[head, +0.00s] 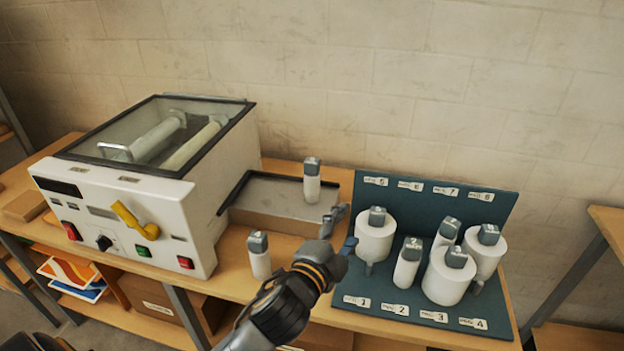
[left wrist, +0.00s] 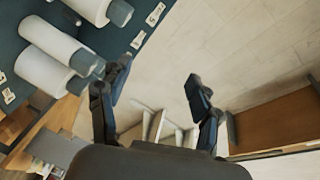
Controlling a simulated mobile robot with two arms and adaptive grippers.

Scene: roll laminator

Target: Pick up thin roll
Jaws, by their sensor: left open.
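Several thin white rolls with grey caps stand upright: one at the tray (head: 311,184), one on the table left of my gripper (head: 260,260), and others on the dark teal rack (head: 407,268). Thicker white rolls with grey caps, such as the front one (head: 445,280), stand among them. My left gripper (head: 343,228) is open and empty, in front of the rack's left edge and right of the tray. In the left wrist view its fingers (left wrist: 158,82) are spread with nothing between them, and white rolls (left wrist: 52,42) lie to their upper left. My right gripper is not in view.
A white laminator (head: 120,225) with a clear lid and yellow handle stands on the wooden table at left. A shallow grey metal tray (head: 265,210) sits between it and the rack. The rack (head: 400,182) has numbered labels. A pale block wall closes the back.

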